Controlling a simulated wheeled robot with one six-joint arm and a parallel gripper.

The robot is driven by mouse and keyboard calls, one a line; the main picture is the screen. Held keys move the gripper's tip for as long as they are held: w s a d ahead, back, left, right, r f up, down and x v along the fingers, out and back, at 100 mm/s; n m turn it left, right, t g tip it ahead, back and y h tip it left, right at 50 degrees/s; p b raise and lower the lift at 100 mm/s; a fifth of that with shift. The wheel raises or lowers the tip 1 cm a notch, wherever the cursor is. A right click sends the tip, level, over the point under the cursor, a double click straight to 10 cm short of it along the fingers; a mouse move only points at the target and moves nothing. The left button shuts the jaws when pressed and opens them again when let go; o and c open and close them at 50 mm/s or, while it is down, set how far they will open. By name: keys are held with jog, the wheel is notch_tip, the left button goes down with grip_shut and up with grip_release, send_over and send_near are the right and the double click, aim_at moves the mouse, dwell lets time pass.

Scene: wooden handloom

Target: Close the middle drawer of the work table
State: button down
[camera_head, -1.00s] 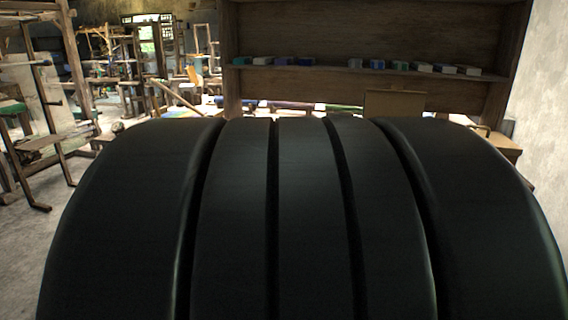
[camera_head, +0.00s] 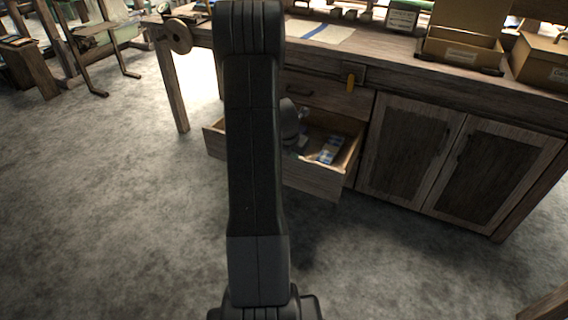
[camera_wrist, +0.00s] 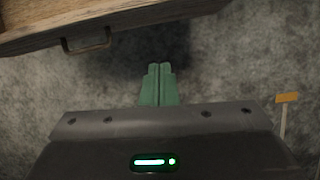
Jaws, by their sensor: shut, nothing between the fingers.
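The work table (camera_head: 470,92) stands across the upper right of the head view. Its open drawer (camera_head: 315,179) sticks out below a shut upper drawer (camera_head: 325,97); I take it as the middle one. It holds a few small items, one blue and white. My arm hides part of it in the head view. In the wrist view a wooden drawer front (camera_wrist: 150,14) with a metal handle (camera_wrist: 88,41) crosses the top. My gripper (camera_wrist: 160,67) has green fingers, shut and empty, apart from the drawer front and right of the handle in the picture.
A two-door cabinet (camera_head: 455,165), shut, is right of the drawer. Boxes (camera_head: 462,47) stand on the tabletop. The grey floor (camera_head: 420,275) in front is clear. A wooden piece (camera_head: 548,306) shows at the bottom right.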

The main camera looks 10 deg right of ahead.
aim_at(301, 160)
jog(key=shift+n, duration=0.5)
jog(key=shift+w+d+f+b, duration=0.7)
jog(key=shift+w+f, duration=0.55)
jog(key=shift+f, duration=0.45)
jog(key=shift+w+d+f+b, duration=0.7)
jog(key=shift+w+f, duration=0.5)
jog(key=shift+f, duration=0.55)
jog(key=shift+w+d+f+b, duration=0.7)
jog(key=shift+w+f, duration=0.55)
jog(key=shift+f, duration=0.45)
